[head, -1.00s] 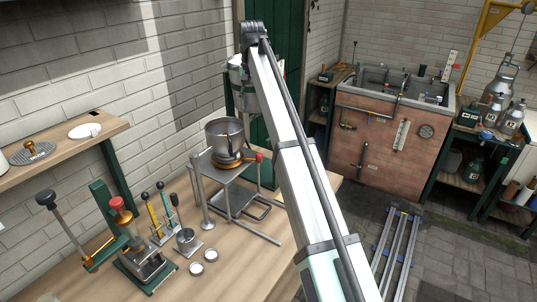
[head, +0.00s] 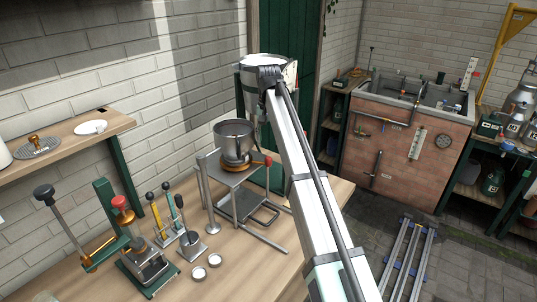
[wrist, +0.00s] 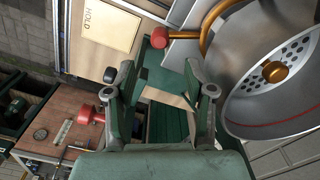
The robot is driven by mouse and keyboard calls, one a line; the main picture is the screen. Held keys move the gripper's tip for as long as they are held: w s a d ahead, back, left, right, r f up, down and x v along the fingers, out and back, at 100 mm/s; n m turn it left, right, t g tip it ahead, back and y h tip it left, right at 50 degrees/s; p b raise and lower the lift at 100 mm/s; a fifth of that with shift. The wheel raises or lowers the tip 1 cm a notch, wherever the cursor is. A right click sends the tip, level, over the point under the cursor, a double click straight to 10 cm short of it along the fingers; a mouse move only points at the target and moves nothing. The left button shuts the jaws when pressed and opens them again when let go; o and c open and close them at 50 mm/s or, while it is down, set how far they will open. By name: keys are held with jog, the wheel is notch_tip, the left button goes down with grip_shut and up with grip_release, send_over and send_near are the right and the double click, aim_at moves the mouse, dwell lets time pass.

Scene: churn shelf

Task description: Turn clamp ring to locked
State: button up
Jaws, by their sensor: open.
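The clamp ring is an orange-brown band (head: 236,163) around the neck under a metal bowl (head: 233,133) on a small metal stand. A red-knobbed handle (head: 267,160) sticks out to its right.
A large pale vessel (head: 250,66) stands behind my arm's upper bend. A "HOLD" card (wrist: 105,28) and another red knob (wrist: 85,115) show in the wrist view. A press (head: 140,255), levers and small cups crowd the bench's left. The bench's front right is clear.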

notch_tip(320, 180, down, 8)
jog(key=shift+f+p, duration=0.2)
jog(key=shift+p, duration=0.8)
jog(key=shift+c, duration=0.4)
grip_shut()
